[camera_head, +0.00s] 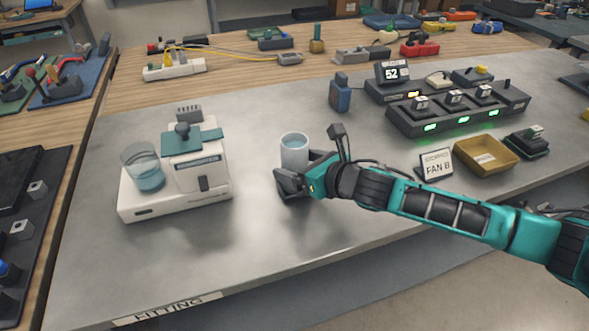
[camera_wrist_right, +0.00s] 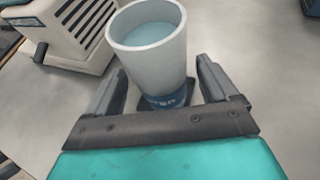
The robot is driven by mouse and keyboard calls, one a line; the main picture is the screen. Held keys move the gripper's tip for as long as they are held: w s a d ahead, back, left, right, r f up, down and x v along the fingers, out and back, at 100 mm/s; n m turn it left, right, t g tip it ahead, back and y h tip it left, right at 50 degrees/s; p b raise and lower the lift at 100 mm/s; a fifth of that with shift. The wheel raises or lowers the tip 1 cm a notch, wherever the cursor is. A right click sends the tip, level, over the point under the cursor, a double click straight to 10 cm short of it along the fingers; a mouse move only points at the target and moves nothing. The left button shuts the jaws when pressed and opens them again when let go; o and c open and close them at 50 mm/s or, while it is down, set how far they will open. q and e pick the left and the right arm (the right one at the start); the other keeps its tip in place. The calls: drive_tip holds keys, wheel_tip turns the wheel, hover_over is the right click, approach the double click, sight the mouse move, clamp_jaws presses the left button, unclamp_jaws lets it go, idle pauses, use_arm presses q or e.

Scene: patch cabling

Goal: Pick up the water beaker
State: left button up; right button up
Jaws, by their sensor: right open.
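The water beaker (camera_head: 294,150) stands upright on the grey metal table, a pale cup with bluish water inside. In the right wrist view the beaker (camera_wrist_right: 150,45) shows a blue band with partly hidden lettering near its base. My right gripper (camera_head: 300,183) is open at the beaker's near side. In the right wrist view its two fingers (camera_wrist_right: 160,90) reach along either side of the beaker's lower part, with gaps visible beside it. I cannot tell whether a finger touches it. My left gripper is not in view.
A white machine (camera_head: 197,165) with a clear glass of bluish liquid (camera_head: 147,172) stands left of the beaker. The table between machine and beaker is clear.

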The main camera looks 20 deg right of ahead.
drive_tip(key=shift+x, duration=0.95)
drive_tip(key=c, duration=0.9)
drive_tip(key=shift+c, duration=0.4)
wheel_tip(320, 180, up, 10)
drive_tip(key=p, duration=0.2)
drive_tip(key=shift+r, duration=0.1)
